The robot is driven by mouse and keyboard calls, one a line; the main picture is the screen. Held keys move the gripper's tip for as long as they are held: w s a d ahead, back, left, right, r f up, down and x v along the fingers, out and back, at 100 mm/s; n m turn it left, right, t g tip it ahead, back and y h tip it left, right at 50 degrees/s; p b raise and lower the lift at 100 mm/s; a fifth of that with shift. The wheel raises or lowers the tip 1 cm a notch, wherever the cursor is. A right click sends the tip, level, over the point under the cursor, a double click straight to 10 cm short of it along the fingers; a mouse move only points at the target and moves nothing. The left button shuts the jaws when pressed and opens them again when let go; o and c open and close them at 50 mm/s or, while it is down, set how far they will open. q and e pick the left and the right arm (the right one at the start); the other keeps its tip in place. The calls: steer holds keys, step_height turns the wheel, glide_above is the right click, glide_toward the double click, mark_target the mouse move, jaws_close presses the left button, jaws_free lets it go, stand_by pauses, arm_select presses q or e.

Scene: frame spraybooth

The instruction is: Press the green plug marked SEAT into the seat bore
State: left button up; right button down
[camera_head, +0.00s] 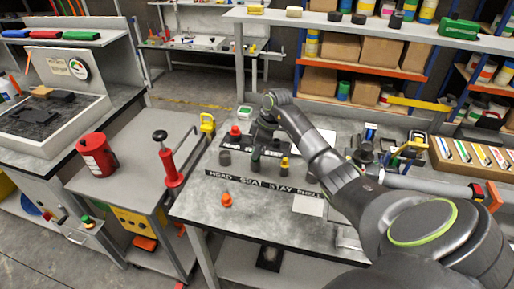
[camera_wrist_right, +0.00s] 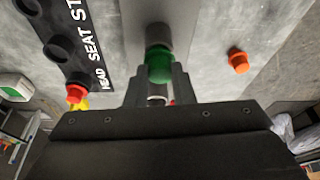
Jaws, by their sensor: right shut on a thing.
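My right gripper (camera_head: 257,151) reaches down over the grey worktable from the right. In the right wrist view its fingers (camera_wrist_right: 159,82) are closed around a green plug (camera_wrist_right: 159,63). A grey cylindrical part (camera_wrist_right: 157,36) lies in line with the plug; I cannot tell whether they touch. A dark strip lettered HEAD SEAT STAY SHELL (camera_head: 262,186) lies on the table, with dark round rings (camera_wrist_right: 61,47) beside the lettering in the wrist view. The plug appears beside this strip in that view. My left gripper is not in view.
A yellow-topped plug (camera_head: 284,164), a dark cylinder (camera_head: 225,158) and a red plug (camera_head: 235,130) stand nearby. An orange plug (camera_head: 227,200) sits nearer the front edge. The table's front left is mostly clear.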

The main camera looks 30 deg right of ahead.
steer(key=shift+f, duration=0.55)
steer(key=c, duration=1.2)
jaws_free()
steer(key=shift+o, duration=0.2)
steer(key=shift+r, duration=0.1)
steer(key=b+v, duration=0.3)
steer(key=v, duration=1.4)
steer(key=shift+r, duration=0.15)
steer(key=shift+s, duration=0.15)
